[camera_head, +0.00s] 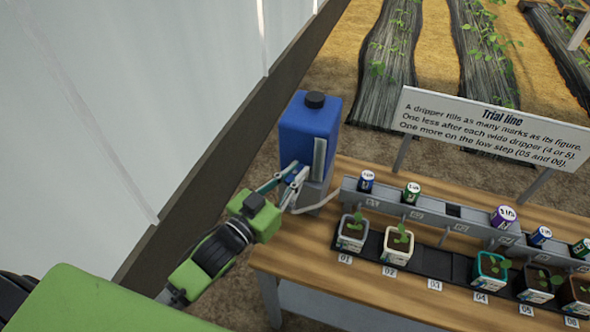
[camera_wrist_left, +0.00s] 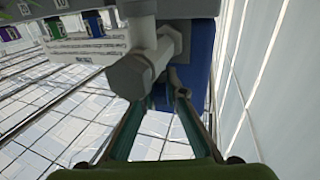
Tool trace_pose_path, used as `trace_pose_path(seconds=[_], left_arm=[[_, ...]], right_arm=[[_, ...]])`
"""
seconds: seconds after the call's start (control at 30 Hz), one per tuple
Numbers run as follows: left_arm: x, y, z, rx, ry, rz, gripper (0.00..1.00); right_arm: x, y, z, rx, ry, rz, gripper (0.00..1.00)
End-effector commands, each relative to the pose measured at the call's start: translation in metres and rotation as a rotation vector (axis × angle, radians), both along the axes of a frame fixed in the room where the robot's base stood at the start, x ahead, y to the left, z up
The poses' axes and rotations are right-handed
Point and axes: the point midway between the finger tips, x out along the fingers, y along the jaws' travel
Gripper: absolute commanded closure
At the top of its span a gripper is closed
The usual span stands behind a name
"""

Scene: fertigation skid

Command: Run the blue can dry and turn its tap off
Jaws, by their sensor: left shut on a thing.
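The blue can (camera_head: 308,126) with a black cap stands on a grey stand (camera_head: 312,193) at the left end of the bench, and a grey upright strip runs down its front. My left gripper (camera_head: 295,174) reaches in from the left, low against the can's front. In the left wrist view the grey tap (camera_wrist_left: 135,72) fills the middle, with the blue can (camera_wrist_left: 200,72) behind it. The gripper's fingers (camera_wrist_left: 166,94) are shut on a small part of the tap, mostly hidden by the tap body. The can's water level cannot be read. My right gripper is not in view.
A pale hose runs from the can to a grey rail (camera_head: 430,213) carrying coloured drippers, with one empty slot. Potted seedlings stand in a black tray (camera_head: 432,262); place 03 is bare. A sign (camera_head: 495,128) stands behind. A white wall (camera_head: 110,90) is close left.

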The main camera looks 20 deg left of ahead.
Motion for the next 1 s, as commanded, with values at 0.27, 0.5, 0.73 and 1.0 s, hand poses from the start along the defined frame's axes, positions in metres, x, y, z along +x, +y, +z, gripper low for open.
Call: trace_pose_path(seconds=[0.27, 0.5, 0.73, 1.0], left_arm=[[0.001, 0.002, -0.001, 0.012, -0.003, -0.215, 1.0], [0.003, 0.003, -0.001, 0.011, -0.007, -0.405, 1.0], [0.003, 0.003, -0.001, 0.008, -0.006, -0.585, 1.0], [0.003, 0.002, -0.001, 0.004, -0.006, -0.801, 1.0]], right_arm=[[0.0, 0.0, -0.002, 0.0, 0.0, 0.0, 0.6], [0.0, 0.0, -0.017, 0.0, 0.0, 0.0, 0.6], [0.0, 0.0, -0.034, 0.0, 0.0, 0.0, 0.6], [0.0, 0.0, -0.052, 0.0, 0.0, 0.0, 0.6]])
